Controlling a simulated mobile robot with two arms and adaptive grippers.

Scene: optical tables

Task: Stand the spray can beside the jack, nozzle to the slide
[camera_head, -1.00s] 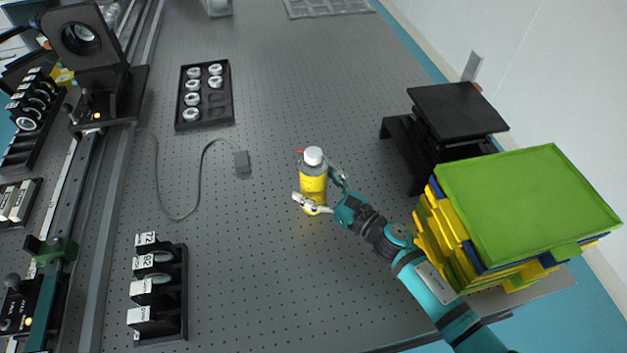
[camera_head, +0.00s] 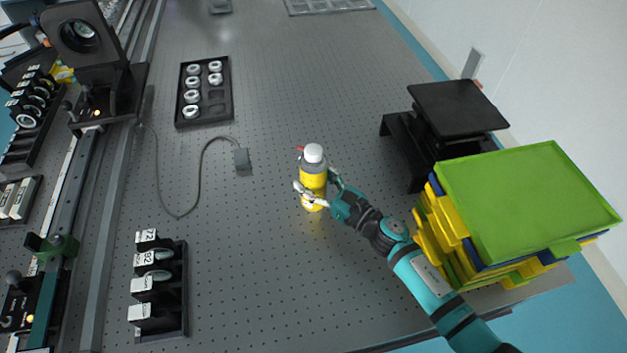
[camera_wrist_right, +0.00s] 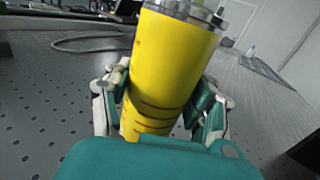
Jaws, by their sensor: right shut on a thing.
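The spray can (camera_head: 313,181) is yellow with a grey top, a white cap and a red nozzle (camera_head: 299,149) pointing left, toward the rail side of the table. My right gripper (camera_head: 315,191) is shut around the can's body, and the can is about upright. In the right wrist view the yellow can (camera_wrist_right: 172,70) sits between both fingers (camera_wrist_right: 160,100). Whether its base touches the table is unclear. The black jack (camera_head: 455,110) with its flat top plate stands to the right, apart from the can. The slide is probably the long rail (camera_head: 98,240) at left. My left gripper is not in view.
A stack of green, yellow and blue trays (camera_head: 530,200) stands in front of the jack. A black tray of round parts (camera_head: 204,118), a cable with a small grey box (camera_head: 242,159) and a black holder of labelled optics (camera_head: 172,290) lie left of the can. Table between can and jack is clear.

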